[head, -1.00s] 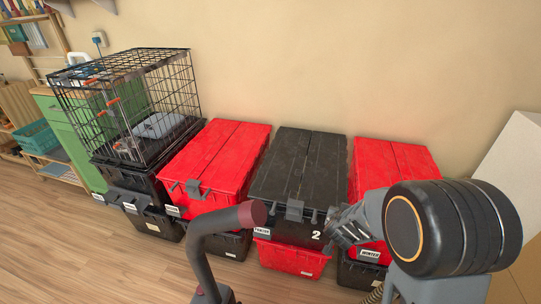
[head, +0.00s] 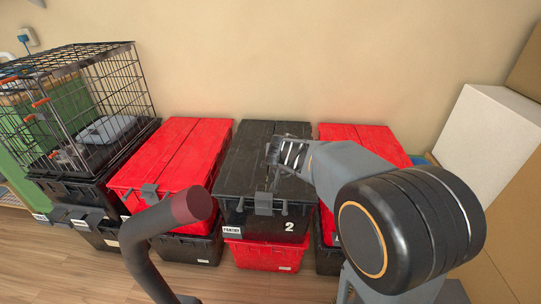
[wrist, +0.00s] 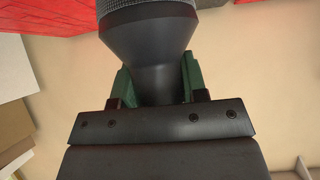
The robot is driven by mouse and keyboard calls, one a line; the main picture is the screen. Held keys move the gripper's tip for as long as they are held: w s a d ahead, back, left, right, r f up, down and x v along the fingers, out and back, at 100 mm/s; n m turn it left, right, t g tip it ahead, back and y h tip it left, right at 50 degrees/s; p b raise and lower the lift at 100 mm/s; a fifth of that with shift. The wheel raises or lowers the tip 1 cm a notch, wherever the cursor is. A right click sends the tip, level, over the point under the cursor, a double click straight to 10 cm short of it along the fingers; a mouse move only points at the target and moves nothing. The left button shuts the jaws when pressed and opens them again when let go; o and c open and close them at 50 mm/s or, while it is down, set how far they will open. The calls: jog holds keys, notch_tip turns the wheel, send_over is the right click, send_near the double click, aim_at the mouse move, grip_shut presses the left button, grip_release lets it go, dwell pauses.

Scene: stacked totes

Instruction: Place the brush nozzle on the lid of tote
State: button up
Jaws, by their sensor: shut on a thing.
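The brush nozzle (wrist: 150,45) is a dark grey flared piece with a mesh-like band at its wide end, at the top middle of the wrist view. My gripper (wrist: 157,80) is shut on its narrow neck, with a green pad on each side. In the head view my gripper (head: 288,153) is in front of or above the right part of the black tote lid (head: 243,155). The nozzle is hard to make out there against the dark lid. I cannot tell whether it touches the lid.
Red-lidded totes stand left (head: 170,160) and right (head: 365,145) of the black one, all stacked on lower totes. A wire cage (head: 80,110) stands on the totes at far left. A white box (head: 490,140) is at right. The wall is close behind.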

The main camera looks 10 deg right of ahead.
jog(key=w+a+f+b, duration=0.1)
jog(key=w+a+f, duration=0.1)
jog(key=w+f, duration=1)
jog(key=shift+w+a+f+b, duration=0.15)
jog(key=shift+w+f+b, duration=0.2)
jog(key=shift+w, duration=0.5)
jog(key=shift+f+b, duration=0.2)
jog(key=shift+b, duration=0.1)
jog(key=o, duration=1)
jog(key=shift+r, duration=0.2)
